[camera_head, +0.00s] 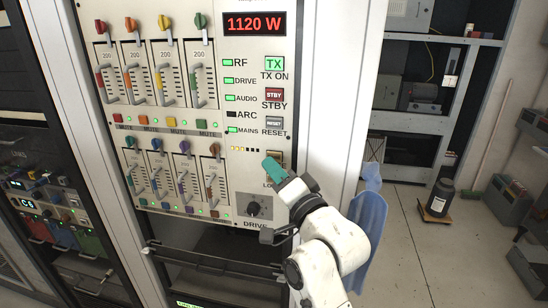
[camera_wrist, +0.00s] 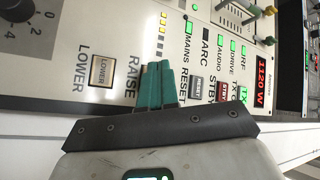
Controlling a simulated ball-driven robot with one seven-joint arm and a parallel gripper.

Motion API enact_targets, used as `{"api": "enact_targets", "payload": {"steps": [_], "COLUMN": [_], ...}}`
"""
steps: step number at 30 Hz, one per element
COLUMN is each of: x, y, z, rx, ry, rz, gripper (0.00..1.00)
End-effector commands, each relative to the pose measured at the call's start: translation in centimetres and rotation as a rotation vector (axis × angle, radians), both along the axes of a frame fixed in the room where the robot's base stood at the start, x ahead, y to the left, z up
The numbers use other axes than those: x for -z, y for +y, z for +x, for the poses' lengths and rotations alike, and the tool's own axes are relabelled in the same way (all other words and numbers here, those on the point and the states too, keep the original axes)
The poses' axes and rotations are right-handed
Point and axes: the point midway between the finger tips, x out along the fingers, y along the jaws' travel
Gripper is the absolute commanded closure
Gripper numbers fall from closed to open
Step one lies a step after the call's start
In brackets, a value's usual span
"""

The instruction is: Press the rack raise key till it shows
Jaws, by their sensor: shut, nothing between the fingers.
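The transmitter rack (camera_head: 233,112) has a red display (camera_head: 254,23) reading 1120 W. In the wrist view the RAISE label (camera_wrist: 133,79) shows beside the teal fingertips, and the lit LOWER key (camera_wrist: 102,71) is farther left. The raise key itself appears hidden behind the fingers. My gripper (camera_head: 272,167) is shut and empty, its teal fingers at the panel over the raise key's place; it also shows in the wrist view (camera_wrist: 157,84). I cannot tell whether the fingertips touch the key.
The DRIVE knob (camera_head: 254,208) sits below the gripper, and the RESET key (camera_head: 274,121) above it. Small yellow lights (camera_head: 243,150) show left of the fingers. Colored faders (camera_head: 158,60) fill the left of the panel. Open floor (camera_head: 410,250) lies at right, with a black container (camera_head: 439,197).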

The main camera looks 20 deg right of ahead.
Motion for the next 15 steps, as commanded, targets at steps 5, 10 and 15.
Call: {"api": "enact_targets", "payload": {"steps": [5,10,15], "x": [-0.01,-0.04,-0.03], "y": [-0.36,-0.51,-0.5], "z": [0.45,0.66,0.64], "rx": [0.002,0.0,0.0], "ry": [0.0,0.0,0.0], "rz": [-0.001,0.0,0.0], "gripper": [1.0,1.0,1.0]}}
